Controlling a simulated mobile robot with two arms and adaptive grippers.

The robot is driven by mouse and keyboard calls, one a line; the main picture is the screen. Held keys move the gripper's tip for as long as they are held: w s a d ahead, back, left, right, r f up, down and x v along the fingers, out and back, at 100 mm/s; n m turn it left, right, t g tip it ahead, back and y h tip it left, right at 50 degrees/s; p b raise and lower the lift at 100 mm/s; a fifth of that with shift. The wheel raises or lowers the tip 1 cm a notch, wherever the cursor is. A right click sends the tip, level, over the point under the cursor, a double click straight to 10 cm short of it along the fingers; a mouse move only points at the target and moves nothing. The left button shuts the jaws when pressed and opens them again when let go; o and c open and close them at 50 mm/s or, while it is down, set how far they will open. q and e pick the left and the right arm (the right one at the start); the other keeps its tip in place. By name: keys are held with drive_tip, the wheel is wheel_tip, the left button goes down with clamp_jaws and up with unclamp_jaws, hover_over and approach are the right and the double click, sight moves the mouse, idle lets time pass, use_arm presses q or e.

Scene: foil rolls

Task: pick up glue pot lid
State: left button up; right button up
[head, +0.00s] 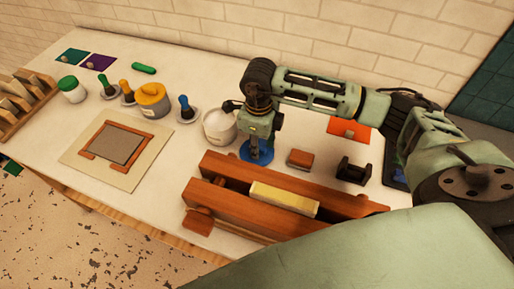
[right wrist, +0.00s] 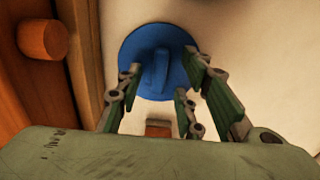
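The blue glue pot lid (head: 246,156) is a round disc lying flat on the table, partly hidden in the head view by my right gripper (head: 262,146). In the right wrist view the lid (right wrist: 143,45) shows a raised bar handle (right wrist: 155,72) on top. My right gripper (right wrist: 166,84) is open above the lid, its fingers on either side of the handle with gaps between; I see no contact. The white pot (head: 219,128) stands lidless just left of the gripper. My left gripper is not in view.
A wooden press or clamp (head: 240,186) lies along the table's front edge, close to the lid. An orange-brown block (head: 300,158) and a dark holder (head: 353,170) are right of the lid. A yellow-orange pot (head: 152,100) and a framed board (head: 115,146) stand farther left.

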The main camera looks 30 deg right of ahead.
clamp_jaws()
idle(0.3)
drive_tip(key=shift+r, duration=0.15)
